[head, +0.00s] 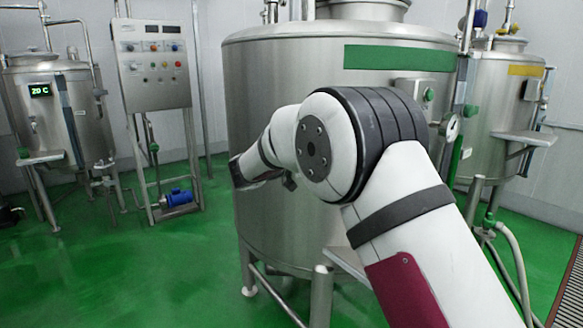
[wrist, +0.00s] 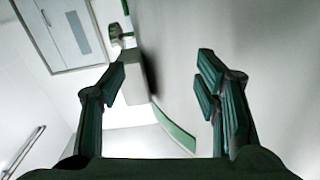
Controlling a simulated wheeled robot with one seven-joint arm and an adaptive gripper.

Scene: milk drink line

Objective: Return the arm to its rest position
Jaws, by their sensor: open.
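My arm reaches up and forward from the lower right in the head view, bent at a large joint in front of the big steel tank (head: 270,100). Its outer end points left, and the gripper's fingers cannot be made out there. In the wrist view my gripper (wrist: 160,85) shows two dark green fingers set wide apart with nothing between them. A smooth pale surface lies beyond the right finger, and how far off it is I cannot tell.
A control panel (head: 152,65) on a stand and a smaller tank (head: 55,120) with a green display stand at left. Another tank (head: 500,105) with a side shelf and hose (head: 515,250) stands at right. Green floor (head: 130,270) is clear at front left.

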